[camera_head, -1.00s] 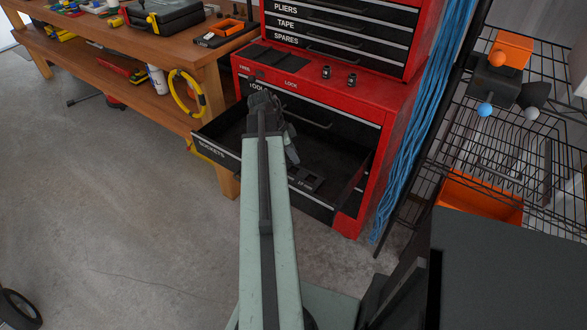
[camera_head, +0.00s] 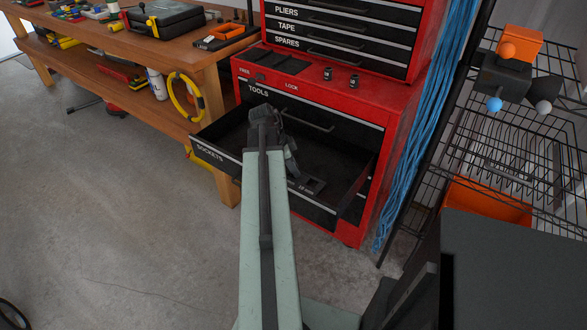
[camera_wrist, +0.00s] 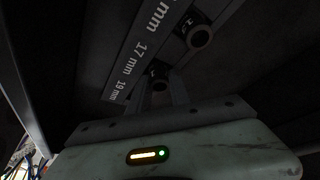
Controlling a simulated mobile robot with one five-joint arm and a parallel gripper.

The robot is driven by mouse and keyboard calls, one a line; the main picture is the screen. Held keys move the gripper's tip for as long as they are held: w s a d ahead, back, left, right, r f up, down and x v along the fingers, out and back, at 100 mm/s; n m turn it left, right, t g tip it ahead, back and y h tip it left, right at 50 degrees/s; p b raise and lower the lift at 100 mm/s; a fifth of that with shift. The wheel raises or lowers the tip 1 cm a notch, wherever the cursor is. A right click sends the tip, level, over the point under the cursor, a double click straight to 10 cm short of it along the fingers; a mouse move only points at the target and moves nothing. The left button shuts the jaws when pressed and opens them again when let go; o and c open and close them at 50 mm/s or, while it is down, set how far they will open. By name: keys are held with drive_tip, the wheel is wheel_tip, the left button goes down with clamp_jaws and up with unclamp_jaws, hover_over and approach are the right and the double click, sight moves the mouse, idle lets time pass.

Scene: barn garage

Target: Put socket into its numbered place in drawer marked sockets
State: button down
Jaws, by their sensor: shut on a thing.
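The open drawer marked SOCKETS (camera_head: 210,153) sticks out from the red tool cabinet (camera_head: 405,125). My gripper (camera_head: 291,165) is inside this drawer, pointing down; its fingertips are largely hidden in shadow in the head view. In the wrist view, my gripper (camera_wrist: 163,95) is shut on a small dark socket (camera_wrist: 158,78), close to the label strip (camera_wrist: 140,50) with 17 mm and 19 mm markings. Another socket (camera_wrist: 198,35) stands farther along the strip. Whether the held socket touches its place cannot be told.
Two sockets (camera_head: 354,81) stand on the cabinet top. The wooden workbench (camera_head: 180,50) is at the left, with a yellow coil (camera_head: 187,95) hanging from it. Blue cables (camera_head: 425,120) and a wire rack (camera_head: 510,140) are at the right.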

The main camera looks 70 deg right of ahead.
drive_tip(key=c, duration=1.2)
unclamp_jaws()
drive_tip(key=shift+r, duration=0.1)
drive_tip(key=p+v, duration=1.2)
drive_tip(key=v, duration=0.1)
drive_tip(key=shift+s+r, duration=0.1)
drive_tip(key=shift+s, duration=0.1)
